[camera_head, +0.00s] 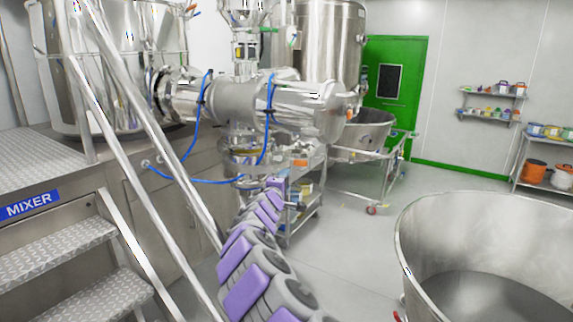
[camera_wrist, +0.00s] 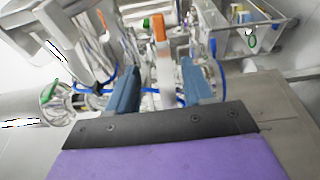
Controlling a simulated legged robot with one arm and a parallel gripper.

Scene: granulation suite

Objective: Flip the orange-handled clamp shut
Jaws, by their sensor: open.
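The clamp's orange handle (camera_wrist: 159,27) stands upright in the wrist view, with a pale grey lever below it. My gripper (camera_wrist: 160,65) is open, with one blue finger on each side of the lever. The lever appears between the fingers, and the orange end shows above the fingertips. I cannot tell whether either finger touches it. In the head view my purple and grey arm reaches up to the steel pipework (camera_head: 245,150). A small orange patch shows there beside the arm's end, but I cannot tell if it is the handle. The clamp's band is not clear.
Blue hoses (camera_head: 205,182) loop around the steel pipe just left of my arm. The mixer steps (camera_head: 55,245) and slanted rails stand at left. A large steel bowl (camera_head: 490,215) stands at right. A wheeled cart (camera_head: 305,215) is behind the arm. Open floor lies between cart and bowl.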

